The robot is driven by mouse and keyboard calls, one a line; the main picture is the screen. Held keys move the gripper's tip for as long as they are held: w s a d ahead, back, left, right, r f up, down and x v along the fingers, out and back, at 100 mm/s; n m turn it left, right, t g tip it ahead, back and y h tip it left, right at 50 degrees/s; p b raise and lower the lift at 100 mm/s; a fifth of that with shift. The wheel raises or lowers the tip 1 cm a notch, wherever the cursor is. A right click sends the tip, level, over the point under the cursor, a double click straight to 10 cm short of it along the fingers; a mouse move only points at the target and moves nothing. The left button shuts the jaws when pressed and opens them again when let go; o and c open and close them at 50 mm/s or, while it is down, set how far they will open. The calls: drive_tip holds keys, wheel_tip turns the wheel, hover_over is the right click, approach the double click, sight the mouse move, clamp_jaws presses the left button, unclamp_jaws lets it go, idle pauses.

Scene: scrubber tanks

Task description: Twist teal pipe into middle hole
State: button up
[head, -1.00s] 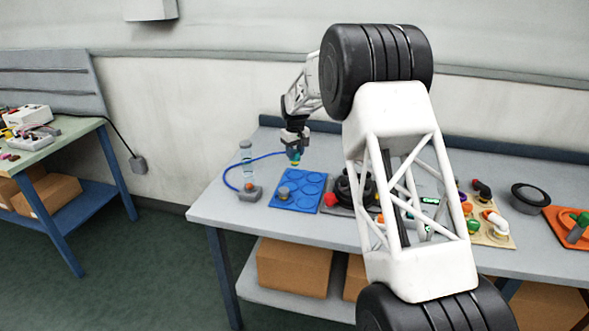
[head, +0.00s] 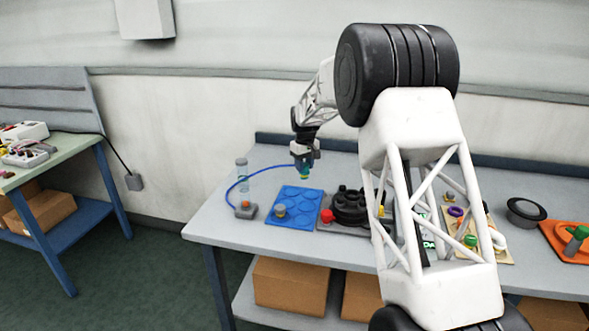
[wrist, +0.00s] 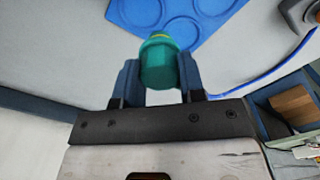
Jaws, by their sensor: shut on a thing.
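The teal pipe (wrist: 159,62) is held between the fingers of my gripper (wrist: 159,82) in the wrist view, its yellowish tip pointing away from the wrist. In the head view my gripper (head: 302,165) hangs above the back of the bench, behind the blue mat, with the pipe (head: 303,173) at its end. A black round fixture (head: 350,206) on a dark base stands right of the blue mat, partly hidden by my arm. I cannot make out the middle hole.
A clear bottle (head: 242,173), a blue hose (head: 262,171) and a grey box with a red button (head: 245,210) are at left. A board of fittings (head: 490,235) and a dark bowl (head: 526,209) are at right.

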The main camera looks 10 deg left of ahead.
drive_tip(key=s+d+r, duration=0.4)
drive_tip(key=d, duration=0.5)
drive_tip(key=s+d+r, duration=0.4)
drive_tip(key=d, duration=0.5)
drive_tip(key=shift+d+r, duration=0.2)
drive_tip(key=shift+d, duration=0.2)
drive_tip(key=shift+f, duration=0.15)
drive_tip(key=shift+f, duration=2.85)
drive_tip(key=shift+f, duration=1.45)
idle(0.6)
drive_tip(key=o, duration=1.1)
